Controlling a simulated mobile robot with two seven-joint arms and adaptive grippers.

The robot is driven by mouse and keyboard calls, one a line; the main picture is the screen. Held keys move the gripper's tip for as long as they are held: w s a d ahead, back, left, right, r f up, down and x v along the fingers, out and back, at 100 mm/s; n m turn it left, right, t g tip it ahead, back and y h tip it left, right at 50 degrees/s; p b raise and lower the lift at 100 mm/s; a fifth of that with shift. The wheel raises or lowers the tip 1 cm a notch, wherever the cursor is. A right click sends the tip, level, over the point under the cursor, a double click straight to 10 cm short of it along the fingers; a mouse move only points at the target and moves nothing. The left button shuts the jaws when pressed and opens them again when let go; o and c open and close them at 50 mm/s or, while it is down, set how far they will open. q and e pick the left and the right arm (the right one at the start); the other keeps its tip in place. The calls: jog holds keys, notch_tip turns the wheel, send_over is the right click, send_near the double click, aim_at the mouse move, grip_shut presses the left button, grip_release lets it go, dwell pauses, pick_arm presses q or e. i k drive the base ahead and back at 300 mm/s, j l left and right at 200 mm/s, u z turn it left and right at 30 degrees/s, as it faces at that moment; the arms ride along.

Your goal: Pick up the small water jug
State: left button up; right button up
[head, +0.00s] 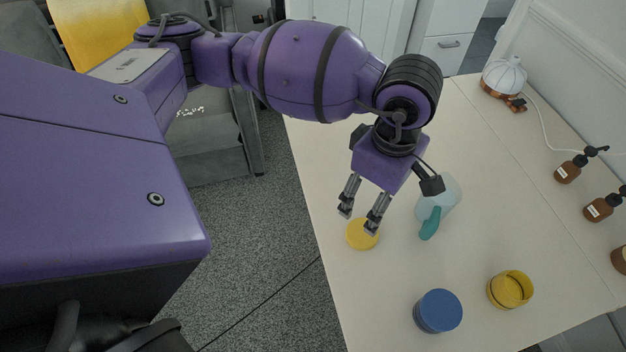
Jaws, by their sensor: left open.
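A pale, translucent water jug (447,190) with a teal handle stands on the white table, partly hidden behind my left wrist. My left gripper (359,219) is open and empty, pointing down. Its fingers are to the left of the jug, apart from its handle, and appear over a round yellow lid-like piece. I cannot tell how high the fingers are above the table. My right gripper is not in view.
The yellow round piece (362,236) lies near the table's left edge. A blue round container (438,311) and a yellow open cup (510,289) stand nearer the front. Brown pump bottles (569,169) line the right side. A white ribbed object (503,77) sits at the back.

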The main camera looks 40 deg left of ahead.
aim_at(430, 213)
jog(key=k+z, duration=0.5)
jog(key=z, duration=0.2)
jog(key=k+z, duration=0.25)
jog(key=z, duration=0.15)
